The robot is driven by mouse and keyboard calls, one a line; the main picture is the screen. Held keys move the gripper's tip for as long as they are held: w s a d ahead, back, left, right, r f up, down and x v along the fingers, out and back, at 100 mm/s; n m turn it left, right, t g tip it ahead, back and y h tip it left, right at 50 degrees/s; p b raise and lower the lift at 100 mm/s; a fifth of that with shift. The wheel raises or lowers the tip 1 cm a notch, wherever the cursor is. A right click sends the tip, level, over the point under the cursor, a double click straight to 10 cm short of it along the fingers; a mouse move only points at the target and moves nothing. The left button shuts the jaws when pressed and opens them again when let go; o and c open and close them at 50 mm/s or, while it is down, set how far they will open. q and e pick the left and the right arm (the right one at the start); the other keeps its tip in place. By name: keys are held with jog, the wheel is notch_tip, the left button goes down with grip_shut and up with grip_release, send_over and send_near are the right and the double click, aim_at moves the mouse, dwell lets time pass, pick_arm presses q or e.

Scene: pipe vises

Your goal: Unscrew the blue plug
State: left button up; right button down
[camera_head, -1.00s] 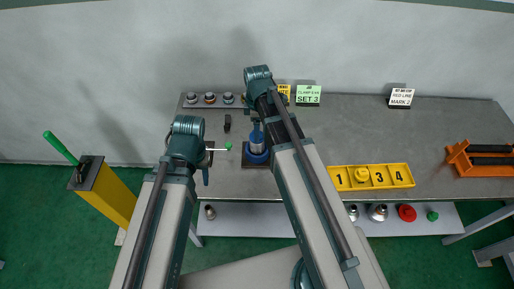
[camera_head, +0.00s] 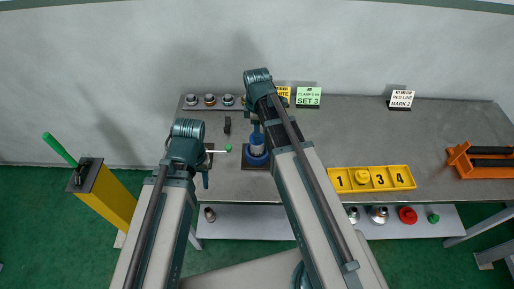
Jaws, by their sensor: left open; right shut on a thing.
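A blue round vise base (camera_head: 257,159) on a dark plate stands on the grey bench, with an upright pipe (camera_head: 257,145) in it. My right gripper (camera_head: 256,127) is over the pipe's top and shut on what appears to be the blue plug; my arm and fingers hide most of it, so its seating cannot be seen. My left gripper (camera_head: 206,178) is open, left of the vise, near a handle with a green knob (camera_head: 228,148). My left arm hides part of the handle.
A yellow numbered tray (camera_head: 346,187) lies right of the vise, with a yellow piece in one slot. An orange rack (camera_head: 480,160) is at the far right. Several fittings stand in a back row (camera_head: 210,100). A green-handled yellow post (camera_head: 103,194) stands left of the bench.

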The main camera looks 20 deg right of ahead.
jog(key=m, duration=1.1)
jog(key=shift+m, duration=1.7)
jog(key=shift+m, duration=0.9)
jog(key=m, duration=0.4)
jog(key=c, duration=1.1)
grip_release()
grip_shut()
